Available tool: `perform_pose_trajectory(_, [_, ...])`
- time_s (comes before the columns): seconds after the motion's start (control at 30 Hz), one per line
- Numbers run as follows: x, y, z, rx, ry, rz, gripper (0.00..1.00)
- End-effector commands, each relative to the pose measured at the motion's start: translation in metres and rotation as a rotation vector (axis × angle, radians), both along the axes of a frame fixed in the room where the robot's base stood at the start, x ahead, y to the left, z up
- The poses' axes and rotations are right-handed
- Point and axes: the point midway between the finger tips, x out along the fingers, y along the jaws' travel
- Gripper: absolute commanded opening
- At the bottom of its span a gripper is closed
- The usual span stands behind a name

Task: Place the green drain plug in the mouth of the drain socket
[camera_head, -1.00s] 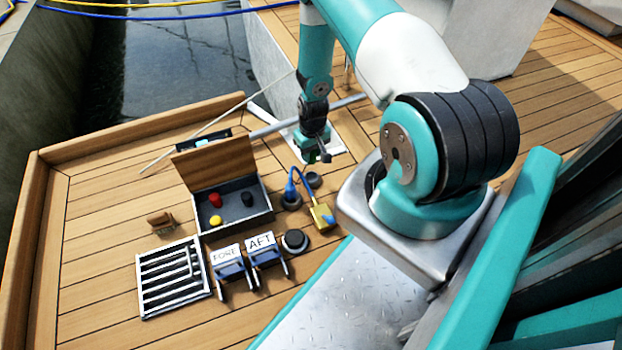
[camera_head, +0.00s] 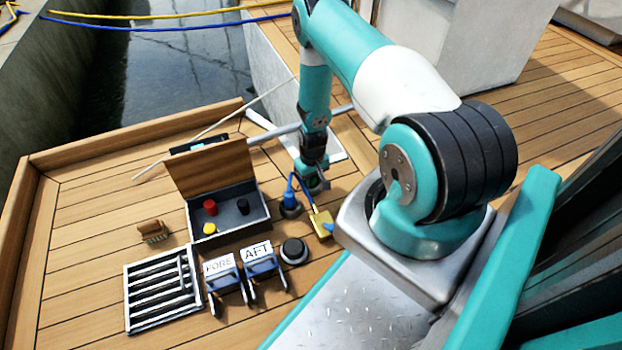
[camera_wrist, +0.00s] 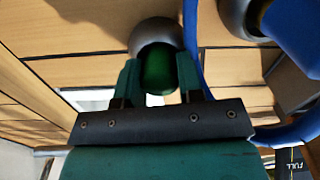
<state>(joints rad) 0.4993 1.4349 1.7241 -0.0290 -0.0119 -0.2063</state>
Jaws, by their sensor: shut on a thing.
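My gripper (camera_wrist: 162,88) is shut on the green drain plug (camera_wrist: 157,74), which sits between the two green fingers in the wrist view. A round grey drain socket (camera_wrist: 150,32) shows right behind the plug, which covers much of it. I cannot tell whether the plug touches the socket or is inside its mouth. In the head view my gripper (camera_head: 314,184) is low over the deck, beside the blue fitting (camera_head: 290,199), and hides the socket there.
A blue hose (camera_wrist: 192,45) passes close to the right finger. A yellow block (camera_head: 321,224) lies at the hose's end. An open box (camera_head: 235,222) holds red, yellow and black pieces. A grating (camera_head: 160,290), FORE and AFT stands (camera_head: 258,265) and a dark round fitting (camera_head: 294,251) are nearby.

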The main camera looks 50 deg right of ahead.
Motion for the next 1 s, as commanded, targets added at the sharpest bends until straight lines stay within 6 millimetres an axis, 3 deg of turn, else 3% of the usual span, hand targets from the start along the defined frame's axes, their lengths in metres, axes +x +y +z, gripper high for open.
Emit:
perform_pose_trajectory(0.03, [0.000, 0.000, -0.003, 0.000, 0.001, 0.000, 0.12])
perform_pose_trajectory(0.07, [0.000, 0.000, -0.002, 0.000, 0.000, 0.000, 0.39])
perform_pose_trajectory(0.17, [0.000, 0.000, -0.002, 0.000, 0.001, 0.000, 0.60])
perform_pose_trajectory(0.43, [0.000, 0.000, -0.001, 0.000, 0.000, -0.001, 0.60])
perform_pose_trajectory(0.53, [0.000, -0.001, 0.009, 0.000, -0.001, -0.001, 0.60])
perform_pose_trajectory(1.0, [-0.001, -0.003, 0.105, 0.000, 0.000, -0.001, 0.60])
